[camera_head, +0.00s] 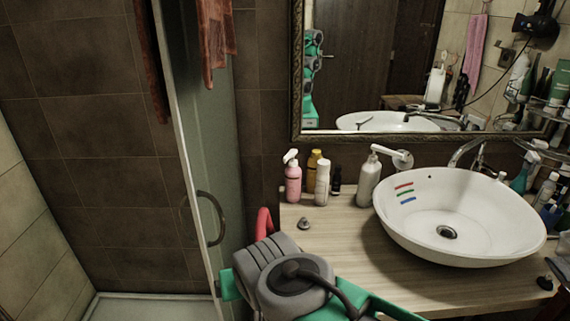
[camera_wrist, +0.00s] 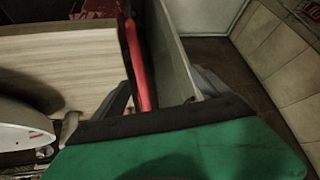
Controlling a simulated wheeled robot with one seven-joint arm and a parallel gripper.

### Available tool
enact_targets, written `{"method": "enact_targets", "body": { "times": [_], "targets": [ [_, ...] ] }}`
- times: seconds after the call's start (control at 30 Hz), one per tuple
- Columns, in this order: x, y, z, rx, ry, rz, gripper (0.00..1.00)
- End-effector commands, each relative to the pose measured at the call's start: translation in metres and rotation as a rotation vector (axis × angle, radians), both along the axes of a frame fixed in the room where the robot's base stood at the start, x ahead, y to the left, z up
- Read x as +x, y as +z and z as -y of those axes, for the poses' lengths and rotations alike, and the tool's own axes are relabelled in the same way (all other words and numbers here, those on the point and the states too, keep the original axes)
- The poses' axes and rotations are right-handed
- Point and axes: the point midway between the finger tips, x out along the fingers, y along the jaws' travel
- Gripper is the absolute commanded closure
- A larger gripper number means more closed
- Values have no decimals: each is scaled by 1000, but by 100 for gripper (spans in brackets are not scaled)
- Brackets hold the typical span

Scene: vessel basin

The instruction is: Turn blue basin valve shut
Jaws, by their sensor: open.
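The white basin (camera_head: 455,215) stands on the wooden counter at the right of the head view. Red, green and blue stripes mark its inner wall. A small grey knob (camera_head: 304,223) sits on the counter left of the basin, and a dark knob (camera_head: 545,283) sits at its right; no blue colour shows on either. I cannot tell which is the blue valve. My gripper (camera_wrist: 162,88) is open in the wrist view, its dark fingers apart beside the counter edge, with the basin (camera_wrist: 20,125) at the left. My arm hides its fingers in the head view.
A red strip (camera_wrist: 135,65) runs along the counter edge, close to my gripper. Pink (camera_head: 293,183) and white (camera_head: 368,182) bottles stand behind the counter's left part. The glass shower door (camera_head: 205,160) is at the left.

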Motion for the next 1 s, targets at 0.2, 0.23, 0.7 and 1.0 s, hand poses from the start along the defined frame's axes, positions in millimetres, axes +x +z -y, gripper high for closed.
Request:
{"method": "enact_targets", "body": {
  "times": [0.2, 0.23, 0.7, 1.0],
  "targets": [
    [-5, 65, 43, 90, -149, 25, 13],
    [-3, 57, 52, 78, -163, 17, 13],
    [-12, -51, 196, -93, -284, -220, 13],
    [-28, -70, 224, -103, -293, -290, 13]
  ]
}}
